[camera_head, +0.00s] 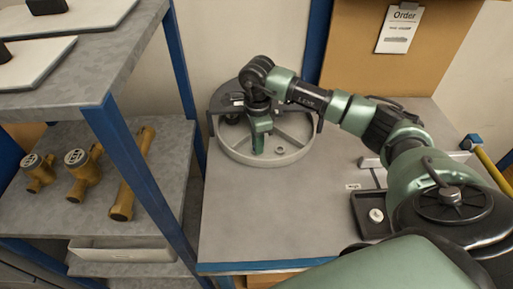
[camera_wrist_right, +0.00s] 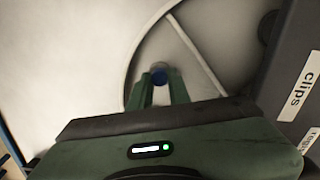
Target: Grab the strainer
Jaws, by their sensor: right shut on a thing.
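My right gripper (camera_head: 258,150) reaches down into a round grey divided tray (camera_head: 290,157) on the bench. A small pale ring (camera_head: 280,150) lies in the tray, to the right of the gripper. My left gripper is not in view.
A dark bin labelled clips (camera_wrist_right: 294,75) stands close beside the gripper. A small black tray (camera_head: 361,214) with a pale round part (camera_head: 376,215) sits at the bench's right. A shelf (camera_head: 165,180) with several brass meter bodies stands left. The bench's front middle is clear.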

